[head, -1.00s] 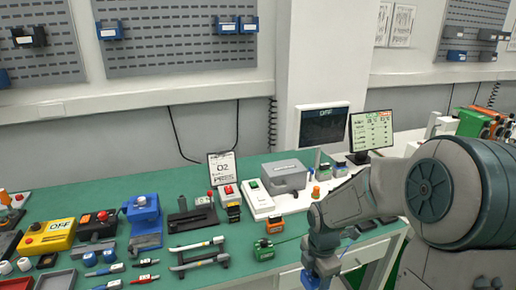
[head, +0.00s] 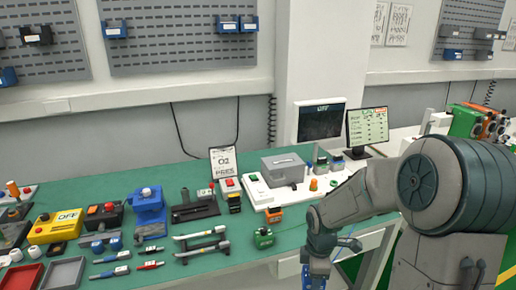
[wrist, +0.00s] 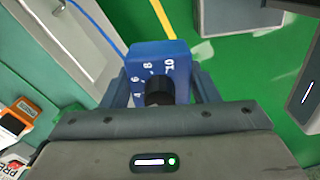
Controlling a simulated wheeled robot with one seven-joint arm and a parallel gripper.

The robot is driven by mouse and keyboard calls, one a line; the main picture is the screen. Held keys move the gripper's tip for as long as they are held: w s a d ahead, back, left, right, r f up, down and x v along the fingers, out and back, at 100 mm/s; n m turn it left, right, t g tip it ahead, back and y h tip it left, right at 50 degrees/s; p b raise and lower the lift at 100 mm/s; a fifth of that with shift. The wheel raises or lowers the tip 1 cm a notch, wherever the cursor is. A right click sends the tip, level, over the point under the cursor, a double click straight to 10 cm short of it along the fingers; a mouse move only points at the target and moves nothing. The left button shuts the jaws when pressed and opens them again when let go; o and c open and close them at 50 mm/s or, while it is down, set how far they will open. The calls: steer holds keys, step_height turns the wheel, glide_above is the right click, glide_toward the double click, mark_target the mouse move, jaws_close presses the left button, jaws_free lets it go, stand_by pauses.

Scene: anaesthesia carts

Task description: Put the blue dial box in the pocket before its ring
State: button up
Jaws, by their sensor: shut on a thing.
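The blue dial box (wrist: 160,62) is between the fingers of my gripper (wrist: 160,90) in the wrist view. It has white numbers and a black dial on the face toward the camera. In the head view my gripper (head: 317,268) hangs in front of the table's front edge, with the blue box (head: 315,283) at its lower end, cut by the picture edge. A white board (head: 262,198) at the back of the table carries a grey box (head: 284,167) and small coloured parts. I cannot make out which ring or pocket belongs to the blue box.
A green dial box (head: 263,238) and an orange box (head: 273,213) stand on the green table left of my gripper. Two screens (head: 367,130) stand at the back. Below the held box is green floor with a yellow line.

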steer(key=f+m, duration=0.1)
steer(key=m, duration=0.1)
steer(key=w+m, duration=0.1)
steer(key=m, duration=0.1)
steer(key=shift+w+f, duration=0.15)
steer(key=shift+f, duration=0.25)
steer(key=f+m, duration=0.1)
steer(key=m, duration=0.1)
steer(key=w+m, duration=0.1)
steer(key=m, duration=0.1)
steer(key=shift+f, duration=0.4)
steer(key=f+m, duration=0.1)
steer(key=m, duration=0.2)
steer(key=w+f+m, duration=0.1)
steer(key=f+m, duration=0.1)
steer(key=m, duration=0.1)
steer(key=w+f+m, duration=0.1)
steer(key=m, duration=0.2)
steer(key=shift+f, duration=0.15)
